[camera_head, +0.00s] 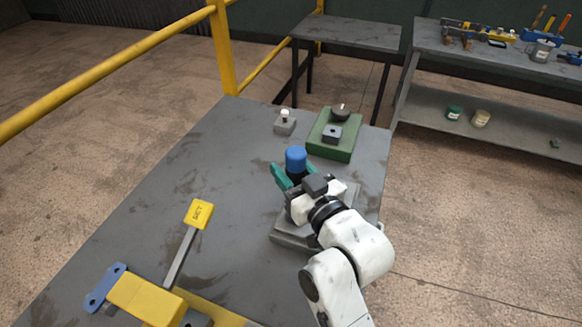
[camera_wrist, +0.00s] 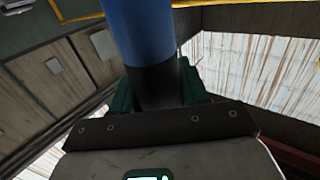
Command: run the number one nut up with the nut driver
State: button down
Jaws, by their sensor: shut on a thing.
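The nut driver, as far as I can tell, is the tool with a blue cylindrical top (camera_head: 296,157) and a black part below it. It stands about upright between the green fingers of my gripper (camera_head: 296,180), over the right part of the grey table. In the wrist view the driver's blue part (camera_wrist: 143,35) fills the upper middle, and its black part is between the green fingers of my gripper (camera_wrist: 157,95), which is shut on it. The driver's lower end is hidden. I cannot make out the number one nut; my gripper and arm cover part of a grey block (camera_head: 290,230) under them.
A green tray (camera_head: 318,148) with a dark domed piece and a grey block sits at the far right. A small grey block with a white knob (camera_head: 285,117) is beside it. A yellow-tagged lever (camera_head: 181,255) and blue bracket (camera_head: 105,287) are front left. The table's left middle is clear.

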jog(key=shift+r+p, duration=2.15)
jog(key=shift+r, duration=1.15)
